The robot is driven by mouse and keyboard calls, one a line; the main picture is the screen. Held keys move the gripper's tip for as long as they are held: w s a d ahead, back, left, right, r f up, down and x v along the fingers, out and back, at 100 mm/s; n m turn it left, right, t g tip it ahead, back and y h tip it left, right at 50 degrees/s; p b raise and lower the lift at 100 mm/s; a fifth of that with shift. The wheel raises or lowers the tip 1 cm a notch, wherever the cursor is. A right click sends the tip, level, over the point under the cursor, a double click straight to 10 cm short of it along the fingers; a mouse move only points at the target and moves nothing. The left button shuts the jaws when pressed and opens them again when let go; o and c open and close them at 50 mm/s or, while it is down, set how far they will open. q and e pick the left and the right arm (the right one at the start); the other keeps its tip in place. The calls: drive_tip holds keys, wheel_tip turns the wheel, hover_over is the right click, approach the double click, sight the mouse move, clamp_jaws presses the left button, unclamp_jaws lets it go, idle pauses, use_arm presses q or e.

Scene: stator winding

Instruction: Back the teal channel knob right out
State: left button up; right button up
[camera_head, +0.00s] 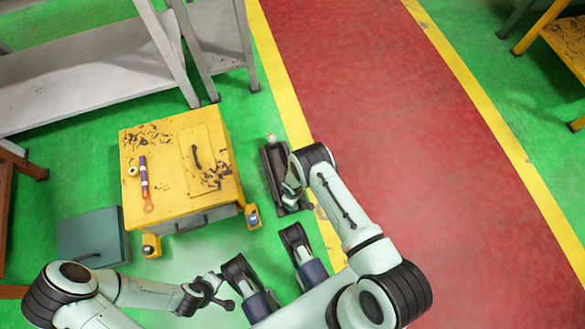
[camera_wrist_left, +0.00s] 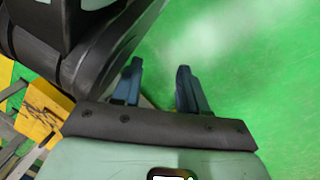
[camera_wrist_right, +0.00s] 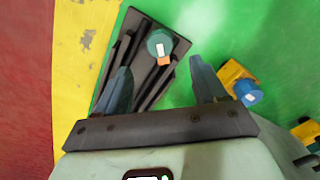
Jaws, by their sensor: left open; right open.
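The teal channel knob (camera_wrist_right: 158,42) is round with a white mark on top. It stands on the dark ridged channel block (camera_wrist_right: 126,50), beside a small orange piece (camera_wrist_right: 164,61). My right gripper (camera_wrist_right: 162,78) is open and empty above the block. In the right wrist view the knob lies just beyond the fingertips, between their lines and clear of both. In the head view the right wrist covers part of the channel block (camera_head: 272,170), and I cannot make out the knob there. My left gripper (camera_head: 217,290) is open, low and away from the block; its fingers (camera_wrist_left: 160,72) have only green floor ahead.
A yellow cabinet (camera_head: 165,200) with a purple tool (camera_head: 143,175) stands left of the block. A yellow block with a blue knob (camera_wrist_right: 247,92) sits near my right gripper. Another yellow block (camera_head: 151,246) and a teal box (camera_head: 92,237) are further left. The red lane is clear.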

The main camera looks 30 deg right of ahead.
wheel_tip(320, 180, down, 7)
drive_tip(key=shift+r+b, duration=0.1)
drive_tip(key=shift+b, duration=1.15)
drive_tip(key=shift+f+b, duration=0.3)
drive_tip(key=shift+f, duration=0.5)
use_arm(q)
drive_tip(key=s+f+g, duration=0.2)
drive_tip(key=s+f, duration=0.2)
drive_tip(key=s, duration=0.3)
drive_tip(key=shift+a+n+g, duration=0.3)
drive_tip(key=shift+a, duration=0.1)
drive_tip(key=shift+s+f, duration=0.1)
use_arm(e)
drive_tip(key=c, duration=1)
